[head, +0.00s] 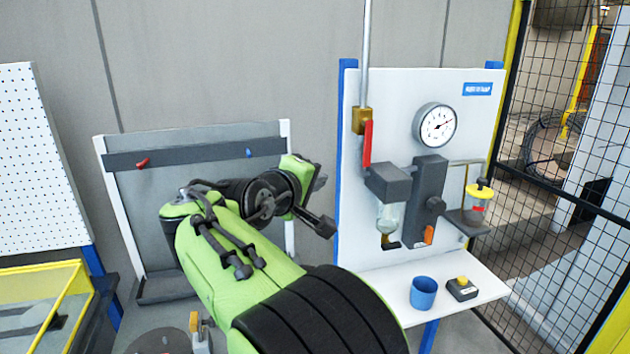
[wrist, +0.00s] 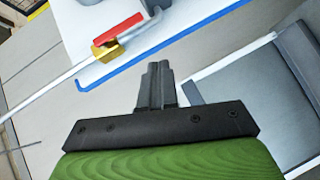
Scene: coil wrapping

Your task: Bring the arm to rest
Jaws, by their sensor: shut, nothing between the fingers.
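My green and black arm reaches up and forward from the bottom of the head view. My gripper (head: 322,228) points right and slightly down, a little left of the white panel. In the wrist view my gripper (wrist: 157,68) shows its two dark fingers together, with nothing between them. The fingers stand apart from the panel and touch nothing that I can see.
The white panel (head: 380,90) carries a gauge (head: 437,126), a red lever (head: 367,143) and dark blocks (head: 429,190). Its shelf (head: 395,290) holds a blue cup (head: 423,294) and a yellow-button box (head: 462,289). A grey board (head: 200,215) stands behind my arm. A mesh fence (head: 550,150) is at right.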

